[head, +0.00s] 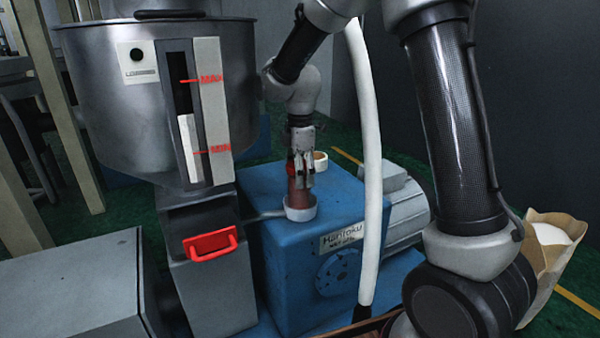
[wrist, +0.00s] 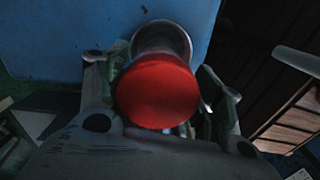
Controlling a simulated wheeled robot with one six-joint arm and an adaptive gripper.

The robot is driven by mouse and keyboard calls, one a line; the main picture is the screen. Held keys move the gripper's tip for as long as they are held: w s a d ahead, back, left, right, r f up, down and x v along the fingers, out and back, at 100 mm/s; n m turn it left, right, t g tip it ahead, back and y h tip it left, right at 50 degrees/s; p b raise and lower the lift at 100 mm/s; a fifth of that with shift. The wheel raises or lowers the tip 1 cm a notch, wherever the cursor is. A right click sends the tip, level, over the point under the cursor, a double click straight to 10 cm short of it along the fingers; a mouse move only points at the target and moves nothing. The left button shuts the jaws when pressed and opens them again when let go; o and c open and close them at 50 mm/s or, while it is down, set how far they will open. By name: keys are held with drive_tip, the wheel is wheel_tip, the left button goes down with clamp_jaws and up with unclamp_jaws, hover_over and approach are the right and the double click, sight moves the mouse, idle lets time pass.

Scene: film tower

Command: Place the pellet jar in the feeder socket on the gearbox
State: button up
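The pellet jar (head: 299,193) is a reddish-brown, upright jar with a red lid. Its lower end meets the white ring of the feeder socket (head: 300,213) on top of the blue gearbox (head: 262,195); how deep it sits in the ring I cannot see. My gripper (head: 301,172) comes down from above, with its fingers around the jar's upper part. In the wrist view the round red lid (wrist: 157,89) lies between the two fingers, close against both, and hides much of the jar body. The pale socket ring (wrist: 178,31) shows behind it.
A second pale ring with an orange-brown inside (head: 320,160) is behind the jar. A steel hopper (head: 110,100) with a red handle (head: 210,244) below stands at left. A white hose (head: 369,180) hangs at right, before the grey motor (head: 405,215). A paper sack (head: 548,255) stands far right.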

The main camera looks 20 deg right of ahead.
drive_tip(key=shift+o, duration=0.6)
wheel_tip(320, 180, up, 8)
drive_tip(key=shift+f, duration=0.25)
drive_tip(key=shift+s+d+r, duration=0.1)
drive_tip(key=shift+s+r, duration=0.05)
drive_tip(key=shift+r, duration=0.1)
drive_tip(key=s+d+r+m+t, duration=0.1)
drive_tip(key=s+d+r+m, duration=0.2)
drive_tip(key=s+d+m, duration=0.3)
drive_tip(key=s+d+r+m+t, duration=0.1)
drive_tip(key=s+d+r+m, duration=0.25)
drive_tip(key=s, duration=0.45)
drive_tip(key=s+d+f+m+t, duration=0.1)
drive_tip(key=s+d+m, duration=0.1)
drive_tip(key=s+m, duration=0.2)
drive_tip(key=s+d+m+t, duration=0.1)
drive_tip(key=s+d+m, duration=0.2)
drive_tip(key=s, duration=0.6)
drive_tip(key=shift+s+d+f+m, duration=0.15)
drive_tip(key=shift+s+f+m, duration=0.25)
drive_tip(key=shift+m, duration=0.35)
